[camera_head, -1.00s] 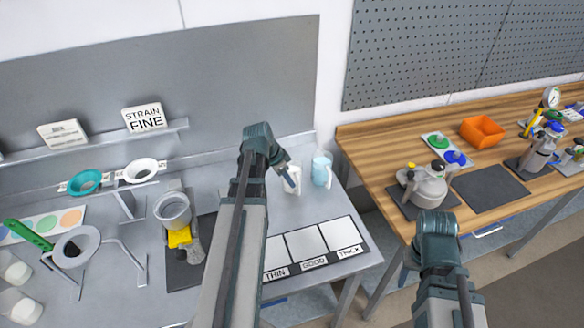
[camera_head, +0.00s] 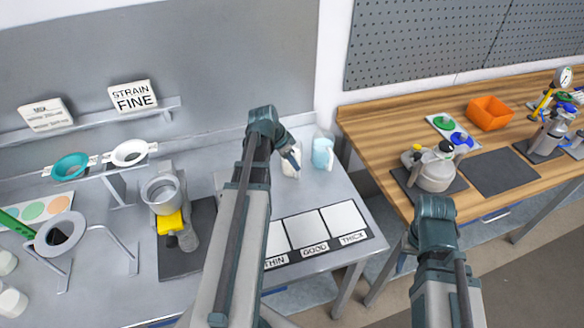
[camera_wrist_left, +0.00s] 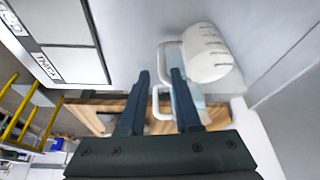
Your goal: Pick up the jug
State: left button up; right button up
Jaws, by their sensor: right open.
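A white jug (camera_head: 288,166) with a handle stands at the back right of the grey bench, partly hidden by my left gripper. In the left wrist view the white jug (camera_wrist_left: 207,54) shows measuring marks. My left gripper (camera_head: 293,160) is at it; in the wrist view its two fingers (camera_wrist_left: 160,75) are apart, with the white handle between their tips. I cannot tell whether they touch it. A pale blue jug (camera_head: 322,153) stands just right of the white one. My right arm comes in at the lower right, but its gripper does not show.
A cup on a yellow-marked stand (camera_head: 161,193), strainers and a STRAIN FINE sign (camera_head: 132,96) are on the left. A THIN, GOOD, THICK panel (camera_head: 304,236) lies at the bench front. A wooden bench (camera_head: 385,150) with a grey vessel (camera_head: 433,170) stands right across a gap.

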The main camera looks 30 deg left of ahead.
aim_at(298, 179)
pick_arm(q)
jog(key=shift+b+x, duration=0.75)
jog(key=shift+x, duration=0.65)
pick_arm(e)
jog(key=shift+f, duration=1.3)
pick_arm(q)
jog(key=b+x, duration=0.2)
jog(key=x, duration=0.1)
jog(key=b+x, duration=0.1)
jog(key=b, duration=0.1)
jog(key=shift+s+a+f, duration=0.15)
jog(key=shift+a+f, duration=0.15)
jog(key=shift+a, duration=0.05)
jog(key=shift+w+d+f+b, duration=0.15)
jog(key=shift+w+f+b, duration=0.1)
jog(key=shift+f+b, duration=0.25)
jog(key=shift+r, duration=0.2)
pick_arm(e)
notch_tip(298, 179, down, 5)
jog(key=shift+r, duration=0.1)
pick_arm(q)
grip_shut()
